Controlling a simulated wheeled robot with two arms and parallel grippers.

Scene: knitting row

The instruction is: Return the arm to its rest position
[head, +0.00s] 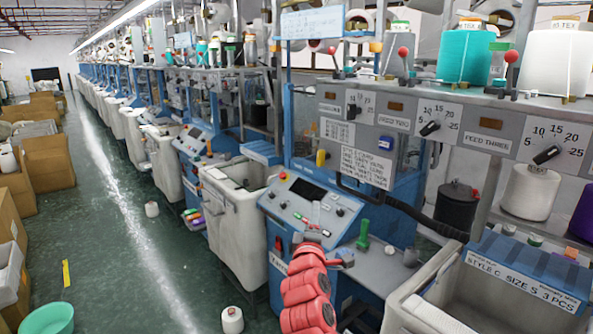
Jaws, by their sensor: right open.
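My right arm (306,301) is red and reaches up from the bottom centre of the head view. My right gripper (330,256) is at its upper end, in front of the sloped control panel (312,204) of the nearest blue knitting machine. It is open, and I see nothing held in it. It overlaps the panel's lower edge in the picture; I cannot tell how close it is. My left gripper is out of view.
A grey shelf (385,272) with a green spool (363,236) lies right of the gripper. A white bin (243,220) stands left, and a bin labelled STYLE C (520,277) stands right. Dial panels (440,125) hang above. A white cone (232,320) stands on the green aisle floor.

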